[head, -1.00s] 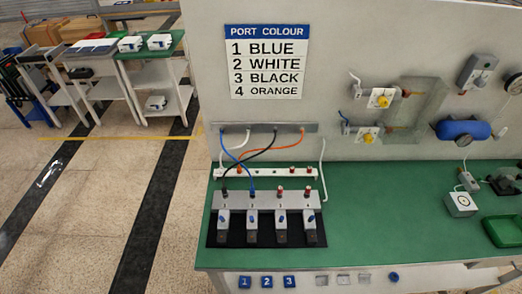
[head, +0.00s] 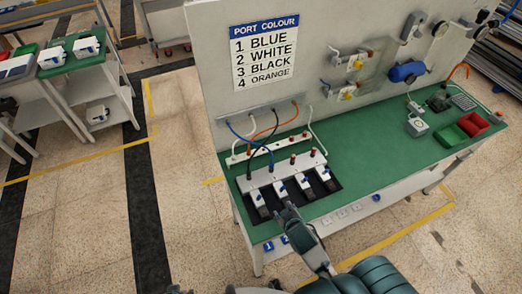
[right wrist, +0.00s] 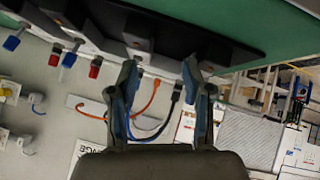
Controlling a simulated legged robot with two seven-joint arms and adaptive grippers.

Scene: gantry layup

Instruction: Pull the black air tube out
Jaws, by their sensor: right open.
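The black air tube (head: 262,130) runs from the wall strip down to the leftmost port of the grey valve block (head: 284,177). Its lower end shows in the right wrist view (right wrist: 175,98), between the fingers and near the right-hand one in that picture. The blue tube (head: 262,146) ends at the second port, beside it. My right gripper (head: 288,208) is at the front edge of the block. In the right wrist view it (right wrist: 160,75) is open, with nothing held between its fingers. My left gripper does not show clearly; only dark parts lie at the bottom edge.
White and orange tubes (head: 265,131) hang close to the black one. The green bench top (head: 365,150) is clear right of the block. A port colour sign (head: 264,55) is on the wall panel.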

